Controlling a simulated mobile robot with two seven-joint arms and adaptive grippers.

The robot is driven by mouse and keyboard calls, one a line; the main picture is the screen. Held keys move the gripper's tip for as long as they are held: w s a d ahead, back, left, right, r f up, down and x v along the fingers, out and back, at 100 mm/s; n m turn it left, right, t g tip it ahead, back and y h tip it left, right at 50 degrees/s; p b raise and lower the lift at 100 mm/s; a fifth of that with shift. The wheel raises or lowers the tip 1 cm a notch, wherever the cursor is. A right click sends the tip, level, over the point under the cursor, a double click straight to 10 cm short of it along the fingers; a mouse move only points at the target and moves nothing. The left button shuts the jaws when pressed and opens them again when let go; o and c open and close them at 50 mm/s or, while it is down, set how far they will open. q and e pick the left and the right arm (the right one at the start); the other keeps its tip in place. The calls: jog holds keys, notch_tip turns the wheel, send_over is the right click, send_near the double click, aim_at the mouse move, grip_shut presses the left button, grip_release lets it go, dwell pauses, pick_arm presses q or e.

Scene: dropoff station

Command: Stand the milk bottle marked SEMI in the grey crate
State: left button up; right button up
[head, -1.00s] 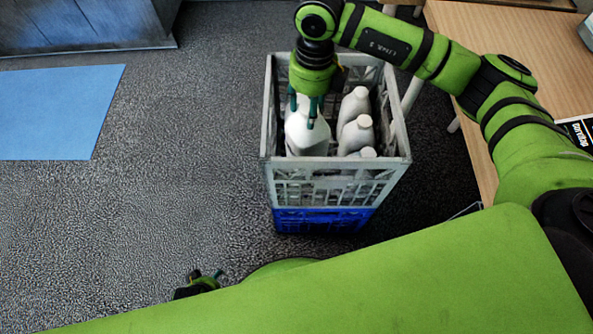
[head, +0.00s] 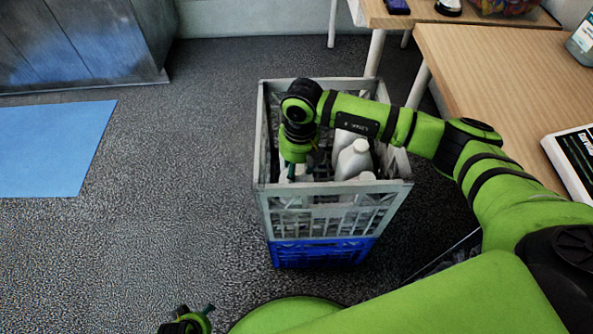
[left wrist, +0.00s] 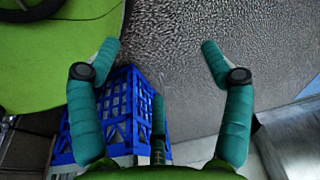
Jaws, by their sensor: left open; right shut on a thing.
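The grey crate (head: 336,196) stands on top of a blue crate (head: 318,253). My right gripper (head: 302,172) reaches down into the left part of the grey crate and is shut on a white milk bottle (head: 297,180), mostly hidden by the gripper and crate wall. Its marking cannot be read. Several other white bottles (head: 354,158) stand in the right part of the crate. My left gripper (head: 199,318) is low at the bottom of the head view, open and empty; its teal fingers (left wrist: 165,55) are spread apart in the left wrist view.
A wooden table (head: 480,90) is at the right with a black-and-white item (head: 577,158) on it. A blue mat (head: 50,145) lies on the floor at the left, near a grey-blue cabinet (head: 75,40). Carpet left of the crates is clear.

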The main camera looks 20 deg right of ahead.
pick_arm(q)
jog(key=shift+w+r, duration=0.15)
jog(key=shift+r, duration=0.05)
pick_arm(e)
jog(key=shift+f, duration=0.65)
jog(key=shift+f, duration=0.1)
jog(key=o, duration=1.1)
pick_arm(q)
jog(key=shift+w+r, duration=0.1)
jog(key=shift+r, duration=0.05)
jog(key=shift+r, duration=0.1)
pick_arm(e)
notch_tip(320, 180, up, 3)
jog(key=shift+d+r+p, duration=0.1)
jog(key=shift+p, duration=0.2)
pick_arm(q)
notch_tip(320, 180, down, 2)
jog(key=shift+a+f+p, duration=0.15)
jog(key=shift+f+p, duration=0.1)
jog(key=shift+p, duration=0.3)
pick_arm(e)
jog(key=r, duration=0.9)
jog(key=shift+d, duration=0.2)
